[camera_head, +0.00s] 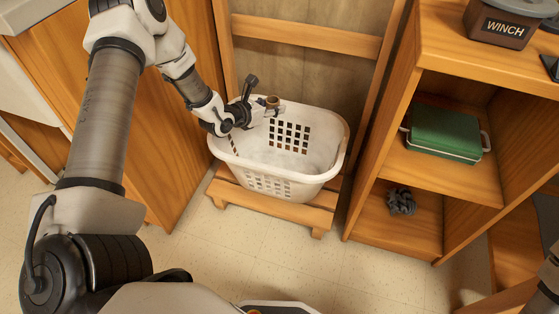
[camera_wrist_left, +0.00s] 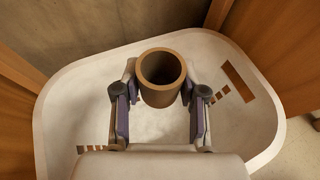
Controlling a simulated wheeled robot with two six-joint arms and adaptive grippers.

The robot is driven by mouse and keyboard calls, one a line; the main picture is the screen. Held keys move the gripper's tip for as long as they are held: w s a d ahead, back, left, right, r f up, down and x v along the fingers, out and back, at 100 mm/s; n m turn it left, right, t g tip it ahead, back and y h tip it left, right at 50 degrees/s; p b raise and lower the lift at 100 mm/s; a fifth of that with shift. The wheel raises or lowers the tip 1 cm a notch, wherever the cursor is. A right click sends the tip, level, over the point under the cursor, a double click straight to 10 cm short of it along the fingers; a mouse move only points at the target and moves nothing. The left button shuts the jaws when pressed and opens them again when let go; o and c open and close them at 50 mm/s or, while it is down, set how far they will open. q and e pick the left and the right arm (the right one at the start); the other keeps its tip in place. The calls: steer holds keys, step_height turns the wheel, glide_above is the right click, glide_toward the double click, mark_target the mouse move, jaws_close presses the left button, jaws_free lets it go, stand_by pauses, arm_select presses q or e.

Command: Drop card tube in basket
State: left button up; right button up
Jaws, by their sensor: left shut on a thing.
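The brown card tube (camera_wrist_left: 162,78) is held upright between the fingers of my left gripper (camera_wrist_left: 160,100), its open end facing the wrist camera. In the head view the tube (camera_head: 272,101) shows small at the tip of my left gripper (camera_head: 262,106). The white basket (camera_head: 270,184) has slotted walls and stands below the gripper. The gripper and tube are over the basket opening, near its back left part. The wrist view shows the basket's rim (camera_wrist_left: 60,82) around them and a pale, bare-looking interior. My right gripper is not in view.
The basket stands on a low wooden slatted stand (camera_head: 300,215). A wooden panel (camera_head: 150,130) is at its left. At its right is a shelf unit (camera_head: 395,100) with a green case (camera_head: 443,133), a grey knotted rope (camera_head: 402,202) and a box marked WINCH (camera_head: 500,25).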

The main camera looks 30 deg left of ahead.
arm_select(q)
step_height(320, 180, down, 5)
steer(key=b, duration=0.3)
steer(key=shift+f+b, duration=0.1)
steer(key=shift+b, duration=0.25)
steer(key=o, duration=0.8)
steer(key=shift+o, duration=0.2)
steer(key=shift+s, duration=0.1)
steer(key=v, duration=1.1)
steer(key=shift+s+r, duration=0.25)
steer(key=shift+s, duration=0.1)
